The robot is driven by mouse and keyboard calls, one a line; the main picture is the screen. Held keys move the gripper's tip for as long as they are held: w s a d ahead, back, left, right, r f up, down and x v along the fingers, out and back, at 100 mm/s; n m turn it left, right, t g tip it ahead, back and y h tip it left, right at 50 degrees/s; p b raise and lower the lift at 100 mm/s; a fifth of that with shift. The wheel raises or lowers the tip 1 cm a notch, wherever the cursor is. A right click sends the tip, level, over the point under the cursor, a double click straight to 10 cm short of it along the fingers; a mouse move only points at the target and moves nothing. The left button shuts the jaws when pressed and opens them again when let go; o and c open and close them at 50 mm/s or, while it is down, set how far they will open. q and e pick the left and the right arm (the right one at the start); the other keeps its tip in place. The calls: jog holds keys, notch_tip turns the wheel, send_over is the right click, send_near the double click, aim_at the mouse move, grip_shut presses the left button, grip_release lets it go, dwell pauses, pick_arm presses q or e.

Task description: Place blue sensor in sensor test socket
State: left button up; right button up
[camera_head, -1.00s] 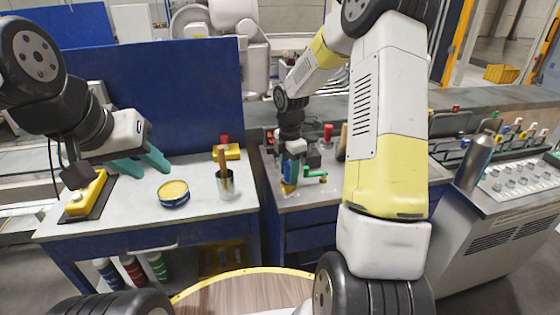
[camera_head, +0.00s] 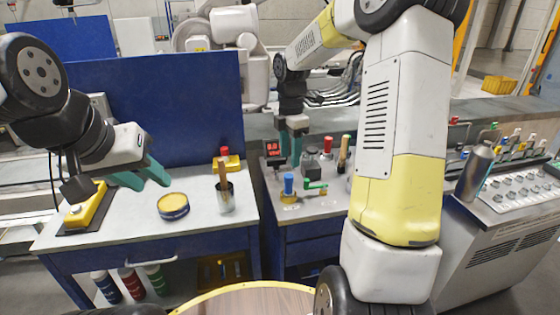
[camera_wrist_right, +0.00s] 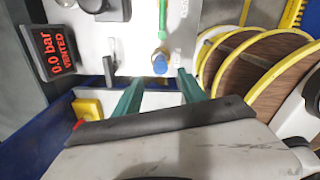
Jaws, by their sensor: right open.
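The blue sensor (camera_head: 289,182) stands upright in a brass-coloured socket (camera_head: 289,198) at the front left of the grey test bench. In the right wrist view the blue sensor (camera_wrist_right: 160,64) shows from above, beyond and between the fingertips. My right gripper (camera_head: 290,156) is open and empty, above and behind the sensor and apart from it. Its two teal fingers show spread in the right wrist view (camera_wrist_right: 160,80). My left gripper (camera_head: 150,182) is open and empty over the left table. How deep the sensor sits is hidden.
A green lever (camera_head: 315,187) sits just right of the socket. A red-lit display (camera_head: 272,149) reads 0.0 bar, vented, in the right wrist view (camera_wrist_right: 57,48). Red and black knobs stand behind. A yellow tin (camera_head: 173,205) and a cup (camera_head: 225,198) stand on the left table.

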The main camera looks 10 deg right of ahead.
jog(key=shift+s+r, duration=0.1)
jog(key=shift+r, duration=0.75)
jog(key=s+a+r+m+t+y, duration=0.1)
jog(key=s+r+m+t, duration=0.2)
jog(key=s+m, duration=0.7)
jog(key=s+a+r+m+t+y, duration=0.1)
jog(key=s+r+m+t, duration=0.2)
jog(key=s+r+m, duration=0.4)
jog(key=s+m, duration=0.3)
jog(key=s, duration=0.4)
jog(key=shift+a+r+m, duration=0.15)
jog(key=shift+a+m, duration=0.05)
jog(key=shift+m, duration=0.2)
jog(key=shift+c, duration=0.5)
